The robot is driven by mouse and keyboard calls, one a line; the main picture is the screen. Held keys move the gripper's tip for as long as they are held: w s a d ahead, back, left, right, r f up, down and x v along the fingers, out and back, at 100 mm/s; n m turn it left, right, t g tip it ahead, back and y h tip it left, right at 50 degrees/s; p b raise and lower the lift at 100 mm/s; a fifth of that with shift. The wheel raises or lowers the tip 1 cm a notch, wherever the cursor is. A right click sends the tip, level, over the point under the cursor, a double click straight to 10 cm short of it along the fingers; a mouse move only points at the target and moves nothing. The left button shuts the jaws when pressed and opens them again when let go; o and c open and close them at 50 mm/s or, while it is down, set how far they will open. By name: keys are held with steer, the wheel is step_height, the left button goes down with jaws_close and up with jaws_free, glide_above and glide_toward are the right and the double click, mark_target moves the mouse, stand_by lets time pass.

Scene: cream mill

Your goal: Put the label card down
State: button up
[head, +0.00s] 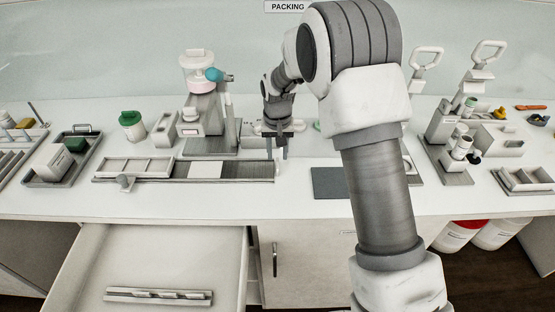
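My gripper (279,148) points down over the counter, just beyond the right end of a long dark board with a pale frame (236,171). Its fingers are small and dark in this view, and I cannot tell whether they are apart or closed on something. No label card shows clearly at the fingers. A flat white square (205,170) lies on the long board; I cannot tell whether it is a card or part of the fixture.
A dark grey mat (329,182) lies right of the gripper, partly behind my arm. A machine with a white-and-pink top (198,72) stands behind the board. A green-lidded jar (131,125) stands left. An open drawer (160,270) juts out below the counter.

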step_height(320, 180, up, 8)
steer(key=s+r, duration=0.1)
steer(key=s+d+r+t, duration=0.2)
steer(key=s+d+r, duration=0.6)
steer(key=s+r, duration=0.5)
steer(key=s+d+t, duration=0.1)
steer(key=s+d, duration=0.1)
steer(key=s, duration=0.6)
steer(key=s+d+t, duration=0.1)
steer(key=s+d, duration=0.2)
steer(key=s, duration=0.6)
steer(key=shift+s+d+r, duration=0.3)
steer(key=shift+d+r, duration=0.05)
steer(key=shift+o, duration=0.6)
steer(key=shift+s, duration=0.1)
